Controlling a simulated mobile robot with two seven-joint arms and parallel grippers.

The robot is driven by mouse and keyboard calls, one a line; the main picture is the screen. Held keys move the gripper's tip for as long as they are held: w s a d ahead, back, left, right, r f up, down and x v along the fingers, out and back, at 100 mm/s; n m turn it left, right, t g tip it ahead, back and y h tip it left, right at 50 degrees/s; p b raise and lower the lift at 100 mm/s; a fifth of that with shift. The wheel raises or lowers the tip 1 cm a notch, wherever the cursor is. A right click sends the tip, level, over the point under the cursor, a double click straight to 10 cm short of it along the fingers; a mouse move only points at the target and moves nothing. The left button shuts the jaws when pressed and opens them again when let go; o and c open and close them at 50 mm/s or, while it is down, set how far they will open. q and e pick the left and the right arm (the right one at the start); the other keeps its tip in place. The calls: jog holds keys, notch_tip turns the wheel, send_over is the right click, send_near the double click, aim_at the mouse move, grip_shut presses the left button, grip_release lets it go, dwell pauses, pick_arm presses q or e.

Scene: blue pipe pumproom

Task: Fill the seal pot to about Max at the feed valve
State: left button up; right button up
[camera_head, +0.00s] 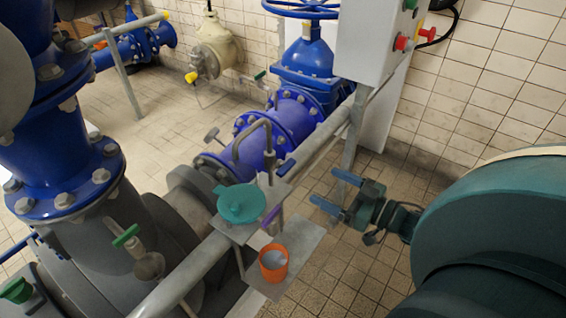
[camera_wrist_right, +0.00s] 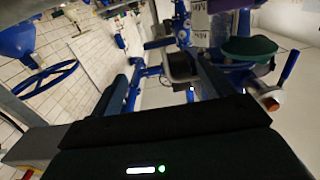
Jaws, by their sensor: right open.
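A grey bent spout pipe (camera_head: 251,140) with a blue lever (camera_head: 286,167), apparently the feed valve, stands on the grey rail. An orange cup (camera_head: 273,264) with a pale inside stands on a lower plate. My right gripper (camera_head: 325,188), with blue fingers, is open and empty, right of the lever and apart from it. Its fingers also show in the right wrist view (camera_wrist_right: 170,75). My left gripper is not in view.
A grey rail (camera_head: 200,262) runs diagonally under the spout. Blue flanged pipes (camera_head: 280,120) lie behind, with a control box (camera_head: 378,40) above. A large blue-and-grey pipe assembly (camera_head: 62,165) fills the left. Tiled floor (camera_head: 340,262) is bare below my right gripper.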

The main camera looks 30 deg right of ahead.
aim_at(290, 168)
jog(key=x, duration=1.2)
jog(key=shift+w+a, duration=0.2)
jog(key=c, duration=1)
